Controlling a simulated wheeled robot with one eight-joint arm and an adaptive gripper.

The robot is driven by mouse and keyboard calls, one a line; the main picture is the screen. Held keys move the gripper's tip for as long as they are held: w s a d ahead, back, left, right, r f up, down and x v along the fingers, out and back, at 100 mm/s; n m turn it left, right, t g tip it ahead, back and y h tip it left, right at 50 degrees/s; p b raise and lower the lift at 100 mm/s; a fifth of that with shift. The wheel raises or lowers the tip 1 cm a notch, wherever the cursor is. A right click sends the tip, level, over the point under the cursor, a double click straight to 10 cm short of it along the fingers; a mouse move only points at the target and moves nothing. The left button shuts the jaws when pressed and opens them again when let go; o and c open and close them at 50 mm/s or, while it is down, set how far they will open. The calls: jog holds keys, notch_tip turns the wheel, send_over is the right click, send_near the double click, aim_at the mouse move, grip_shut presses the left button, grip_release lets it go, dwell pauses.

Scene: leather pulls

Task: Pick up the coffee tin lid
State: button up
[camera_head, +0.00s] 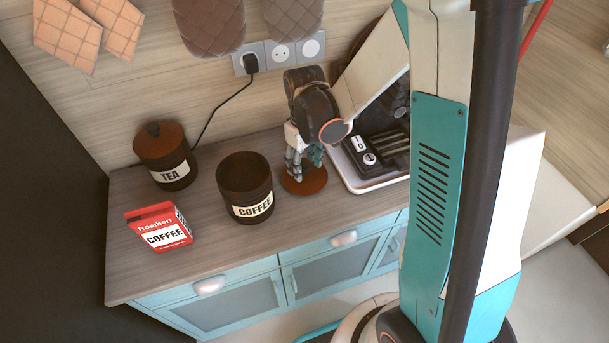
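The coffee tin lid (310,185) is a round, reddish-brown disc lying flat on the wooden counter, right of the coffee tin. My gripper (303,167) points down right over it, with its fingers at the lid's middle. The fingers hide the lid's centre, so I cannot tell whether they touch a knob or are closed on it. The coffee tin (243,184) is dark brown, labelled COFFEE, upright and without a lid.
A lidded tea tin (166,158) and a red coffee packet (160,227) stand left on the counter (205,235). A coffee machine (378,150) is close on the right. A black cable (224,101) runs from the wall socket (281,53). Quilted mitts (210,22) hang above.

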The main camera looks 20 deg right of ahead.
grip_shut()
jog(key=shift+r, duration=0.1)
